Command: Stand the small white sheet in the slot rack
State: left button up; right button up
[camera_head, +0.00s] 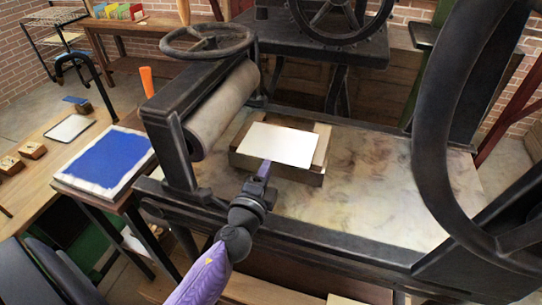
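A small white sheet (283,144) lies flat on a wooden block (308,176) on the bed of the press. My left gripper (265,168) reaches in from below, with its purple fingertips at the near edge of the sheet. The fingers look close together, but I cannot tell whether they grip the edge. A low holder with upright coloured sheets (118,12) stands on the wooden table at the back left; it may be the slot rack, but it is too small to be sure. My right gripper is not in view.
The press roller (222,110) and its handwheel (207,40) stand left of the block. A big dark wheel (437,130) rises at the right. A blue-topped board (106,157) lies on the left table. The press bed (385,185) is clear right of the block.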

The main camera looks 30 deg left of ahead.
aim_at(279, 143)
pick_arm(q)
jog(key=shift+x, duration=1.7)
grip_shut()
